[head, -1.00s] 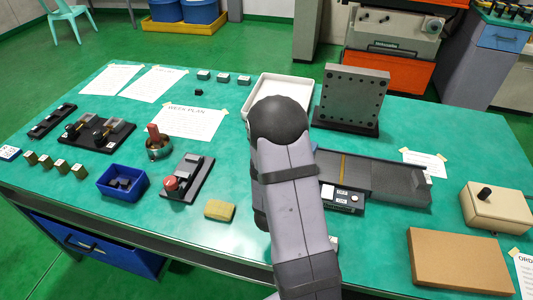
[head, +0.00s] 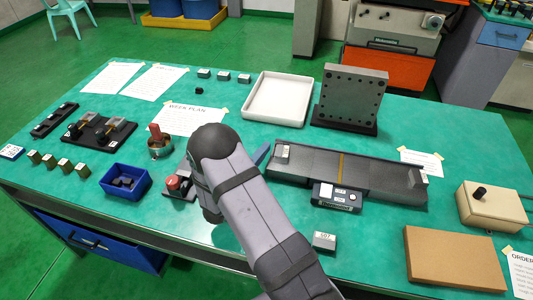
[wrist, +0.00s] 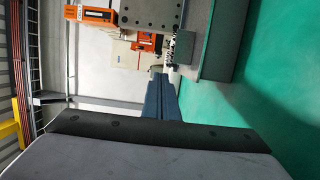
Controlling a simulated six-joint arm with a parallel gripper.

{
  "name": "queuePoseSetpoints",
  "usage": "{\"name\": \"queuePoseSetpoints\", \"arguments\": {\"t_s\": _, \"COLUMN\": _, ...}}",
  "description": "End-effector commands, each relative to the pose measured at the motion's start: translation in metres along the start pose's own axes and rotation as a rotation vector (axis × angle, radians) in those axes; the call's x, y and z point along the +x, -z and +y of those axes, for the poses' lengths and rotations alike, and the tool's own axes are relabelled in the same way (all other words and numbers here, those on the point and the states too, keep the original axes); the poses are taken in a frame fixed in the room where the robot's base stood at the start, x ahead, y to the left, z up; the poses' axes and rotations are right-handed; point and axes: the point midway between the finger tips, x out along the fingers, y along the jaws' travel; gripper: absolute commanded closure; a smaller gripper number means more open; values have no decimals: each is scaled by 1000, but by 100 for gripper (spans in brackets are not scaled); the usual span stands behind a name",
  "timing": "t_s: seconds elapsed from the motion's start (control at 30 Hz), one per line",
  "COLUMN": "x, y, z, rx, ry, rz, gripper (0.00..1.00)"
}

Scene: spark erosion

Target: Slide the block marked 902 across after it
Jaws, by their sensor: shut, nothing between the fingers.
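A dark track (head: 345,172) with a yellow line across its middle lies right of centre in the head view. A small grey block with a pale label (head: 283,152) sits at its left end. Another small pale-topped block (head: 418,178) is at its right end. A loose grey block (head: 325,242) with a white label stands on the table in front. I cannot read 902 on any block. My gripper (head: 262,153) shows only as a blue tip just left of the track's left end, mostly hidden by my arm. In the wrist view its blue fingers (wrist: 158,80) are closed and empty.
A control box (head: 337,197) adjoins the track's front. A white tray (head: 276,98) and an upright drilled plate (head: 350,98) stand behind it. A brown board (head: 455,262) and a beige box (head: 493,206) are at the right. A blue bin (head: 125,180) is at the left.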

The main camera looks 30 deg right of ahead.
Motion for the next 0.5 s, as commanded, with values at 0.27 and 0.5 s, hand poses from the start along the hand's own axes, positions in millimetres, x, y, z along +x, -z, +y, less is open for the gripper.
{"name": "queuePoseSetpoints", "arguments": {"t_s": 0.27, "x": 2, "y": -7, "z": -12, "rx": -1, "ry": -1, "rz": 0, "gripper": 100}}
{"name": "queuePoseSetpoints", "arguments": {"t_s": 0.5, "x": 2, "y": -10, "z": -13, "rx": 1, "ry": -1, "rz": 1, "gripper": 100}}
